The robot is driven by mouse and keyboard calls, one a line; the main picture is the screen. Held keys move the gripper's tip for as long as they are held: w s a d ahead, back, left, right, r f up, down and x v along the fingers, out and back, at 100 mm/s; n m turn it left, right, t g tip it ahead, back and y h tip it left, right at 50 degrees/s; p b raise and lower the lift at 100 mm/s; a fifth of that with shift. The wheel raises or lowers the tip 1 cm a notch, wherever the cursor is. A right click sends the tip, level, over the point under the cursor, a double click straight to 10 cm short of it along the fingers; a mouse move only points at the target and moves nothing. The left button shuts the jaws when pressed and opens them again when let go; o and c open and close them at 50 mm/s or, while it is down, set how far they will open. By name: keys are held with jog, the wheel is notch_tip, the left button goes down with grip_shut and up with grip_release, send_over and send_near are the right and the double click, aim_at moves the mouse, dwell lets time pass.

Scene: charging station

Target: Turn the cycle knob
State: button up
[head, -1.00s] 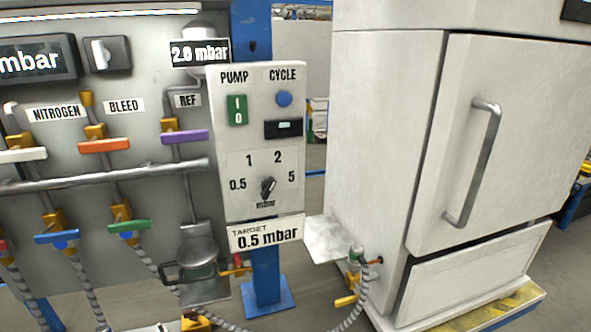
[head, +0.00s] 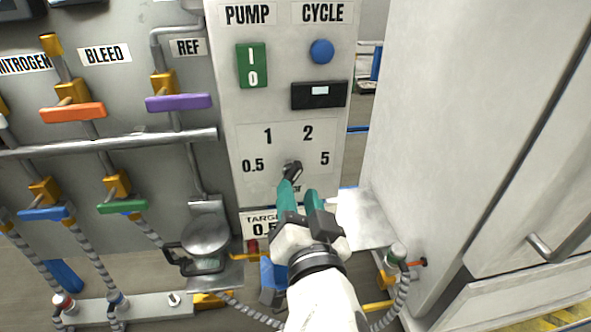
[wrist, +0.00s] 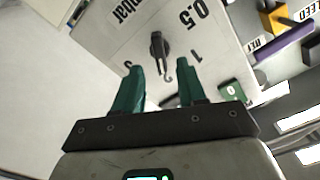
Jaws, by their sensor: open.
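The cycle knob (head: 292,170) is a small black rotary knob on the white control panel (head: 225,130), amid the marks 0.5, 1, 2 and 5. It looks tilted, its upper end leaning right; which mark it points at is hard to tell. In the wrist view the knob (wrist: 157,46) stands just beyond my fingertips, roughly centred between them. My gripper (head: 301,188) has teal fingers, open and apart, at the knob's lower side in the head view. Contact cannot be made out. The target placard (head: 259,217) below is partly hidden by my gripper.
Above the dial are a green switch (head: 251,65), a blue button (head: 321,51) and a black display (head: 319,94). Valves with coloured handles and a grey pipe (head: 110,143) lie left. A white cabinet (head: 430,130) stands right, with a metal shelf (head: 366,218) low beside it.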

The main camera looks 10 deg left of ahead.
aim_at(294, 180)
jog(key=x, duration=0.6)
jog(key=shift+p, duration=0.3)
grip_shut()
jog(key=shift+f, duration=0.1)
